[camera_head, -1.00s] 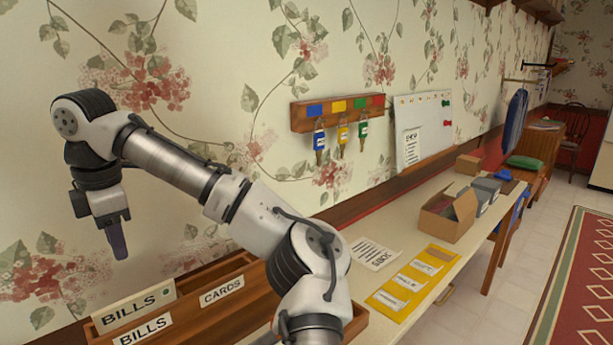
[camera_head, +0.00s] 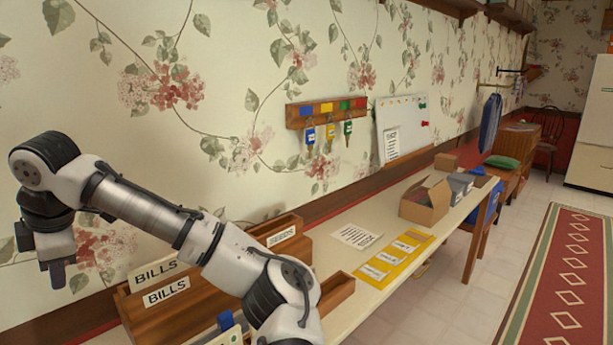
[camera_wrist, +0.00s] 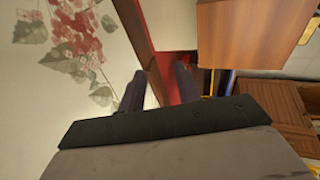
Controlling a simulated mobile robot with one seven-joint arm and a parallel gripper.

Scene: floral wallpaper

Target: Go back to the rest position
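My arm reaches to the left in the head view, with my gripper (camera_head: 57,275) hanging down in front of the floral wall. It is left of the wooden letter holder (camera_head: 215,287) marked BILLS and apart from it. In the wrist view my gripper (camera_wrist: 160,87) shows two dark fingers with a gap between them and nothing held. The gripper is open and empty.
A key rack (camera_head: 327,112) with several coloured tags and a whiteboard (camera_head: 404,128) hang on the wall. The long table (camera_head: 350,282) bears a yellow mat (camera_head: 396,256) and an open cardboard box (camera_head: 424,205). Tiled floor and a red rug (camera_head: 565,290) lie to the right.

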